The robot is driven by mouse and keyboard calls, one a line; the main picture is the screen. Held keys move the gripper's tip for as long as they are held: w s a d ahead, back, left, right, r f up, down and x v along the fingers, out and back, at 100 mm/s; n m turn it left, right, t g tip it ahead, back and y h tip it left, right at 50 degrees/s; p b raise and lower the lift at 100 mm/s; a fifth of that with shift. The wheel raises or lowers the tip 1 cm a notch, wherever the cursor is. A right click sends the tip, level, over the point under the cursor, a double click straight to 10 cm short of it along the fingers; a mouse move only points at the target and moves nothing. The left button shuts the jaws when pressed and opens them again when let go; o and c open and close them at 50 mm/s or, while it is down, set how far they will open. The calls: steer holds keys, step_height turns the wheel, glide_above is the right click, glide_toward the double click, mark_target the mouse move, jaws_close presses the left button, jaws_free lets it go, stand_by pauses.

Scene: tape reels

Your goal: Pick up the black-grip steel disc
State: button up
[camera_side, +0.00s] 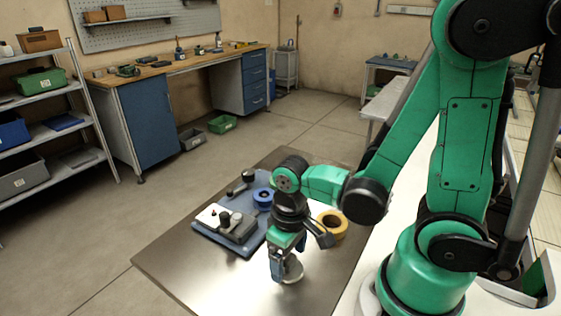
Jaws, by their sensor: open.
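A pale steel disc (293,272) lies on the dark metal table, near its front right part. My gripper (283,272) points down right over the disc, and its jaws are open. The fingers and wrist cover part of the disc, and I cannot make out its black grip. I cannot tell whether the fingers touch the disc.
A blue-based fixture (237,250) with grey and black parts stands left of my gripper. A blue reel (263,199) sits behind it. A yellow tape reel (341,232) stands close on the right. The table's front left is clear (190,278).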

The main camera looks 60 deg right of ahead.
jaws_close()
stand_by(0.3)
steer(key=shift+r, duration=0.2)
